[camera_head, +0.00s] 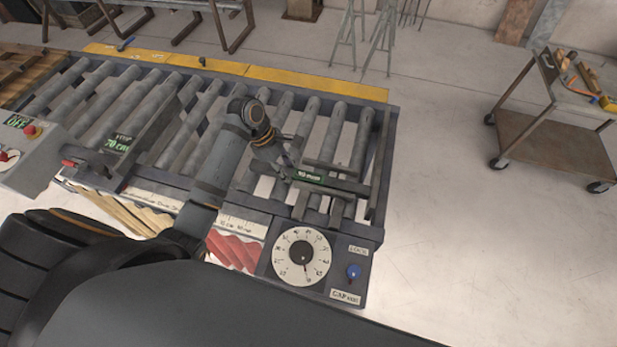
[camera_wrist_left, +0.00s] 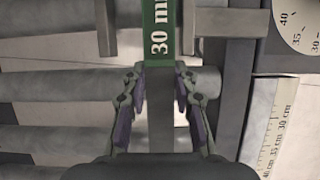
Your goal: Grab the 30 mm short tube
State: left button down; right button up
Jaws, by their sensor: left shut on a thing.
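The short tube is a dark grey bar with a green "30 mm" label (camera_head: 309,177), near the right end of the roller table. In the left wrist view the tube (camera_wrist_left: 159,100) runs from its green label down between the fingers. My left gripper (camera_head: 283,163) reaches over the rollers from the left and is shut on the tube's end nearest it. The gripper also shows in the left wrist view (camera_wrist_left: 159,84), one finger on each side of the tube. The gripped part is small and partly hidden in the head view. My right gripper is not in view.
Grey metal bars (camera_head: 342,172) stand close around the tube. A dial panel (camera_head: 302,256) with a blue knob (camera_head: 354,271) is at the near right corner. A lever block labelled 70 cm (camera_head: 118,143) stands left. A tool cart (camera_head: 555,135) is at far right, with clear floor between.

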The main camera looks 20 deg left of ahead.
pick_arm(q)
jog(key=shift+a+r, duration=0.4)
jog(key=shift+a, duration=0.05)
jog(key=a+r+b, duration=0.3)
jog(key=a+r, duration=0.4)
jog(key=a, duration=0.6)
jog(key=shift+s, duration=0.35)
